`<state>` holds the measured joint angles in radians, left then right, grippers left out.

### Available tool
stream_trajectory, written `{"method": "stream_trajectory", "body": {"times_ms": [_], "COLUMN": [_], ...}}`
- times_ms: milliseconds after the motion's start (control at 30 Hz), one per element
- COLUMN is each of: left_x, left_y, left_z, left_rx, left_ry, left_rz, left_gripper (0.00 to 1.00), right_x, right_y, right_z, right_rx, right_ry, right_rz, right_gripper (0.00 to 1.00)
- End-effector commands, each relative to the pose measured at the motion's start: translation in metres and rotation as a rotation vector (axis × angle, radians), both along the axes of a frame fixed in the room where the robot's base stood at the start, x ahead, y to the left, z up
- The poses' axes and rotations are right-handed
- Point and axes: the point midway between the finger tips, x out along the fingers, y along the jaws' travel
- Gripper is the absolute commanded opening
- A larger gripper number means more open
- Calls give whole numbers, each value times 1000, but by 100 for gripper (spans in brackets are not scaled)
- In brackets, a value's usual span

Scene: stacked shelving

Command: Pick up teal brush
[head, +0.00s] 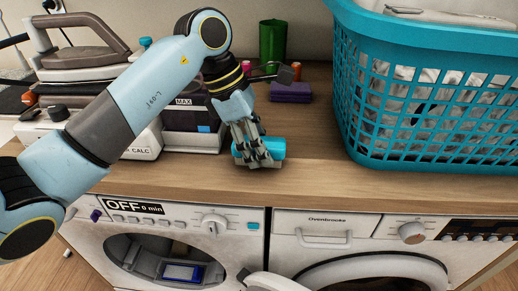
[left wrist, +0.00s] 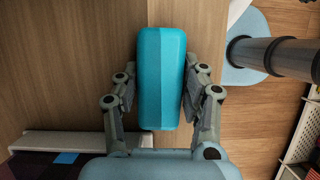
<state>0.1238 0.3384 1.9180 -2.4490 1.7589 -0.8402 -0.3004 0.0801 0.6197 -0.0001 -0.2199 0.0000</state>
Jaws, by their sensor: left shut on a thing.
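The teal brush (head: 272,147) is at the wooden counter's front part in the head view, partly hidden by my left gripper (head: 257,153). In the left wrist view the brush (left wrist: 162,75) is a long teal block between the two fingers of my left gripper (left wrist: 160,105). The left gripper is shut on the brush, with a finger on each long side. Whether the brush still touches the counter I cannot tell. My right gripper is not in view.
A teal laundry basket (head: 350,125) stands on the counter (head: 310,178) at right. A steam iron (head: 85,45) on its base is at left. A green cup (head: 272,40) and purple sponges (head: 290,92) are behind. Two washing machines (head: 300,222) stand below the front edge.

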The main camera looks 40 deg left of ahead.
Motion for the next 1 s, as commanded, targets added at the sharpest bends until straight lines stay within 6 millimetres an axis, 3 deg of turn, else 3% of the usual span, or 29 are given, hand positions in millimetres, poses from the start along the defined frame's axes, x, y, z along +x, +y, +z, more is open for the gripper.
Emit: {"method": "stream_trajectory", "body": {"times_ms": [233, 367, 700, 800, 867, 1000], "left_x": [0, 0, 1, 1, 0, 0], "left_y": [0, 0, 0, 0, 0, 0], "left_z": [1, 10, 81, 92, 93, 74], "left_rx": [0, -1, 1, 1, 1, 0], "left_ry": [0, 0, -6, -2, -1, 6], "left_rz": [0, 0, -2, -1, -1, 0], "left_gripper": [8, 8, 8, 8, 8, 8], "right_x": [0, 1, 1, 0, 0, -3], "right_y": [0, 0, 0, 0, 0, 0], "right_z": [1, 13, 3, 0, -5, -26], "right_rx": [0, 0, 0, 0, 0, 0], "right_ry": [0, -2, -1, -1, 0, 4], "right_rz": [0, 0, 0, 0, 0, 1], "right_gripper": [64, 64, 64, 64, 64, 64]}}
